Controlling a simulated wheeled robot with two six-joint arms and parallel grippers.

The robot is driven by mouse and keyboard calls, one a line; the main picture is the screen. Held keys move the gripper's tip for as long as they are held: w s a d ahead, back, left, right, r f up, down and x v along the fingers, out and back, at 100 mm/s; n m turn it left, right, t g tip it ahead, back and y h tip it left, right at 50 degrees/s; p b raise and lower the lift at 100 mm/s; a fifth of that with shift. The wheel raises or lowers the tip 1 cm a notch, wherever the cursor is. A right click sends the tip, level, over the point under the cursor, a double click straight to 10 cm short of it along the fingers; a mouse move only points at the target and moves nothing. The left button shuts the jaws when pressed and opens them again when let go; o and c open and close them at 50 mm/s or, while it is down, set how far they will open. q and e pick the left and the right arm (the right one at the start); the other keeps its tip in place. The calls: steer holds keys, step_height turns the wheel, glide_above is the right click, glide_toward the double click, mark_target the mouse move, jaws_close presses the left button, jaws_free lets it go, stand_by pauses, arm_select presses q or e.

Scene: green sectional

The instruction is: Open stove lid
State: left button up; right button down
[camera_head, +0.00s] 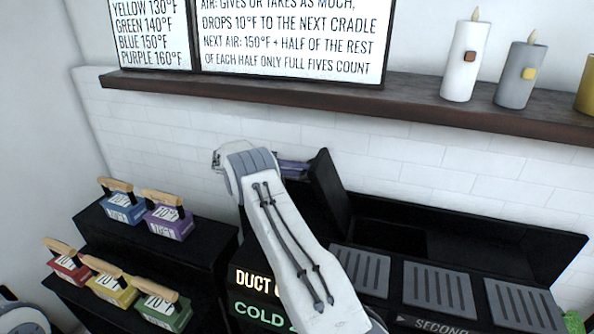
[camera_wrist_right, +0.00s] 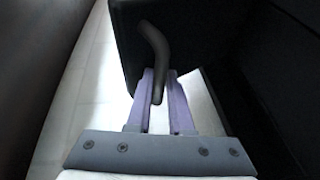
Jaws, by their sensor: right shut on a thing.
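The black stove (camera_head: 480,225) runs along the wall at the right. Its lid (camera_head: 331,196) stands tilted steeply up at the left end, beside a dark opening (camera_head: 392,235). My right gripper (camera_head: 296,168), with purple fingers, is at the lid's upper left side, its arm reaching up from the bottom. In the right wrist view the fingers (camera_wrist_right: 160,92) are shut on the lid's dark curved handle (camera_wrist_right: 156,58), with the black lid (camera_wrist_right: 185,35) behind it. My arm hides part of the stove. My left gripper is not in view.
Grey slotted plates (camera_head: 442,288) lie along the stove's front. Colored blocks with wooden handles, such as a purple one (camera_head: 168,222) and a green one (camera_head: 160,312), stand on black steps at the left. A dark wall shelf (camera_head: 300,92) above holds candles (camera_head: 466,62) and signs.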

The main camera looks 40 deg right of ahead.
steer(key=shift+w+a+f+n+t, duration=0.15)
steer(key=shift+w+a+f, duration=0.1)
steer(key=shift+f, duration=0.2)
steer(key=shift+w+a+f+n+t, duration=0.15)
steer(key=shift+w+a+f, duration=0.1)
steer(key=shift+f, duration=0.15)
steer(key=c, duration=1)
jaws_free()
steer(key=shift+a, duration=0.1)
steer(key=shift+o, duration=0.8)
steer(key=shift+w+f, duration=0.15)
steer(key=shift+w, duration=0.05)
steer(key=shift+s, duration=0.1)
steer(key=shift+s+d+r, duration=0.1)
steer(key=shift+d+r, duration=0.1)
steer(key=shift+d, duration=0.05)
steer(key=shift+a, duration=0.1)
